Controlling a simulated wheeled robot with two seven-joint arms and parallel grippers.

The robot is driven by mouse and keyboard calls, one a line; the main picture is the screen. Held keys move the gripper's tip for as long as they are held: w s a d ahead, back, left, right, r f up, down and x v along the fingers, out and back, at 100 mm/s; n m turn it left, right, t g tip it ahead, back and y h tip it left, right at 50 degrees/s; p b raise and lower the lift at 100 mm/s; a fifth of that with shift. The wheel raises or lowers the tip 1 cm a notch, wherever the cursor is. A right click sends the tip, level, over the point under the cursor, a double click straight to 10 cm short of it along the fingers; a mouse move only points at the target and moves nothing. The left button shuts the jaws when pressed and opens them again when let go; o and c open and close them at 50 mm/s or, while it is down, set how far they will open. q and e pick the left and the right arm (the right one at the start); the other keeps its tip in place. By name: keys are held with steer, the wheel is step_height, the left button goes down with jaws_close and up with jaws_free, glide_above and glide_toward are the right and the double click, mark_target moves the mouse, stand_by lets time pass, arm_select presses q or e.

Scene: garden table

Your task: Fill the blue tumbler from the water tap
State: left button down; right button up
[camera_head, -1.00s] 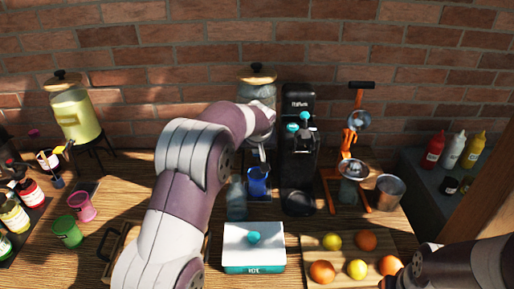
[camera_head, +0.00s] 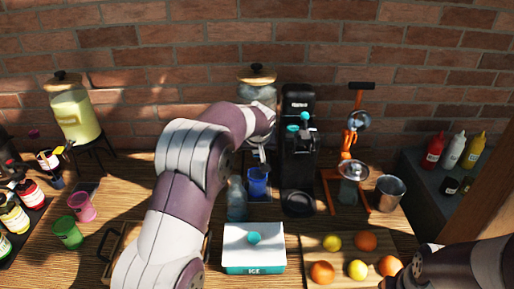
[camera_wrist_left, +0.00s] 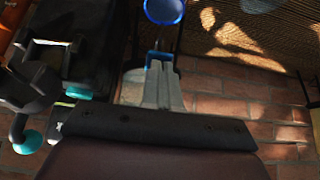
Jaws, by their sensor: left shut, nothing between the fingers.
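The blue tumbler (camera_head: 258,184) stands upright below the glass water dispenser (camera_head: 257,95) with a wooden lid. It also shows at the top of the left wrist view (camera_wrist_left: 164,9), apart from my fingers. My left gripper (camera_head: 262,152) is above the tumbler, in front of the dispenser. Its fingers (camera_wrist_left: 158,72) are shut and empty. A small blue part (camera_wrist_left: 160,57), apparently the tap, is right at the fingertips; whether they touch is unclear. I cannot tell the water level in the tumbler. My right forearm shows at the lower right; its gripper is not visible.
A black machine (camera_head: 298,150) with teal knobs stands close right of the dispenser. A clear bottle (camera_head: 236,200) is left of the tumbler. The ice box (camera_head: 254,250) and a fruit board (camera_head: 318,242) are in front. An orange juicer (camera_head: 350,150) is further right.

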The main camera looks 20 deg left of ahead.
arm_select(q)
steer(key=shift+r, duration=0.1)
stand_by(0.4)
steer(key=shift+r+p, duration=0.55)
steer(key=shift+r, duration=0.25)
steer(key=s+d+r, duration=0.1)
steer(key=s+r, duration=0.2)
steer(key=r, duration=1)
steer(key=shift+r+p, duration=0.2)
steer(key=shift+p, duration=0.15)
